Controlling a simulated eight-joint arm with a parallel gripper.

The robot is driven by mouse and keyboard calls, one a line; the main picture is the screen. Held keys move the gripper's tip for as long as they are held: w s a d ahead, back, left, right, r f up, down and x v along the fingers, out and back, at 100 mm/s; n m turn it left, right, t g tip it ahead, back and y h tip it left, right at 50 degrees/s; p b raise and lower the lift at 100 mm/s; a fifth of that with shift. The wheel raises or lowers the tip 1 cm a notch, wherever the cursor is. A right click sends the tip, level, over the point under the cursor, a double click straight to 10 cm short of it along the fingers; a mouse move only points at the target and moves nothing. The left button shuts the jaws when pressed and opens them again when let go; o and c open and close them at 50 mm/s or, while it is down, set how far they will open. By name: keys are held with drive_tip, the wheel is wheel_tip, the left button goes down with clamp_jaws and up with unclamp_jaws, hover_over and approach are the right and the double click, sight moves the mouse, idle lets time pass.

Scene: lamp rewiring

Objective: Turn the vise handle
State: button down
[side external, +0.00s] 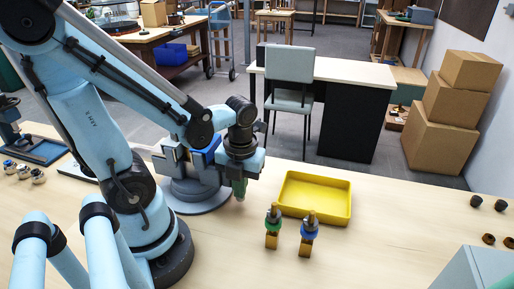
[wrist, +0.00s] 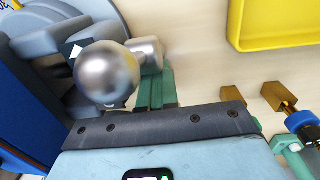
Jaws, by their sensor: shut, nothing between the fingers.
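The vise (side external: 173,163) stands on a round grey base (side external: 200,205) at the middle of the bench, partly hidden by my arm. In the wrist view the vise handle shows as a shiny metal ball (wrist: 105,75) with a short silver cylinder (wrist: 149,54) beside it; grey vise parts and a blue part (wrist: 30,115) lie to the left. My gripper (side external: 240,189) points down at the right of the vise. Its green fingers (wrist: 156,88) are shut and empty, just right of the ball in the wrist view. I cannot tell whether they touch the handle.
A yellow tray (side external: 315,212) lies to the right. Two upright brass fittings, one with a green ring (side external: 273,222) and one with a blue ring (side external: 309,228), stand before it. Small dark parts (side external: 488,239) lie at the far right. Bench in front of the fittings is clear.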

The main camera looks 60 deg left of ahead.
drive_tip(key=shift+f+t+y, duration=0.15)
drive_tip(key=shift+t+y, duration=0.75)
drive_tip(key=shift+w+a+f, duration=0.1)
drive_tip(key=shift+f, duration=0.15)
drive_tip(key=shift+f+t+y, duration=0.15)
drive_tip(key=shift+t+y, duration=0.35)
drive_tip(key=shift+w+a+f, duration=0.1)
drive_tip(key=shift+f, duration=0.1)
drive_tip(key=shift+s+d+r, duration=0.5)
drive_tip(key=shift+d, duration=0.25)
drive_tip(key=shift+s+d+r, duration=0.5)
drive_tip(key=shift+d, duration=0.2)
drive_tip(key=v, duration=1)
